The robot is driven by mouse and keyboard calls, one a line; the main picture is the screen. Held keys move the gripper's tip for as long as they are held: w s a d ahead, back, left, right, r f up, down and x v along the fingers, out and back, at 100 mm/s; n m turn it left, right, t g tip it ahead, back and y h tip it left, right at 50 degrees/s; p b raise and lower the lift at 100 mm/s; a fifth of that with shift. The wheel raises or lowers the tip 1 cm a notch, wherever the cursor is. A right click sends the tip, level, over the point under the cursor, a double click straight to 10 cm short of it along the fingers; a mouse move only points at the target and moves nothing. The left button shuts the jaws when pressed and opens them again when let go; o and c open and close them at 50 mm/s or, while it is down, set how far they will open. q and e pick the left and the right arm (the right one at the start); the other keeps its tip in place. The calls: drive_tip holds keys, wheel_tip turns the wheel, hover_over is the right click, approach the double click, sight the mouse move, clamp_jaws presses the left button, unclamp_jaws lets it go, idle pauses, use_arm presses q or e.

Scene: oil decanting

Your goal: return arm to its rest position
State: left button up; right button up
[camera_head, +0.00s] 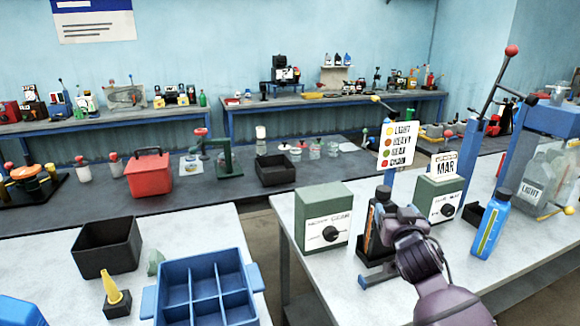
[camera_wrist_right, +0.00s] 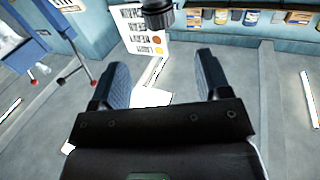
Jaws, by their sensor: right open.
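My right arm comes in from the lower right in the head view. Its gripper (camera_head: 392,218) is at the right side of a dark bottle (camera_head: 372,232), which stands upright on a small blue-and-black stand (camera_head: 376,276). In the right wrist view my gripper (camera_wrist_right: 160,82) has its two fingers wide apart with nothing held between them. A dark round cap (camera_wrist_right: 158,14) shows beyond the fingers at the top. The head view does not show clearly whether the gripper touches the bottle. My left gripper is not in view.
Green boxes with dials (camera_head: 323,222) (camera_head: 437,203) stand either side of the bottle. A blue bottle (camera_head: 491,225) is right of my arm. A colour-dot sign (camera_head: 398,143) rises behind. A blue divided crate (camera_head: 258,276) sits on the left table. A gap separates the front tables.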

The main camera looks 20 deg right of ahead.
drive_tip(key=s+a+f+n+g+y, duration=0.1)
drive_tip(key=s+a+f+n+y, duration=0.3)
drive_tip(key=f, duration=0.3)
drive_tip(key=s+a+f+n+y, duration=0.1)
drive_tip(key=s+a+f+n, duration=0.1)
drive_tip(key=s+a+f, duration=0.3)
drive_tip(key=s+a+f+g, duration=0.1)
drive_tip(key=s+f+g, duration=0.1)
drive_tip(key=s+f, duration=0.6)
drive_tip(key=s+a+f+m+g, duration=0.1)
drive_tip(key=s+a+f+g, duration=0.1)
drive_tip(key=s+f, duration=0.6)
drive_tip(key=s, duration=0.2)
drive_tip(key=shift+s+a+f, duration=0.3)
drive_tip(key=shift+f, duration=0.05)
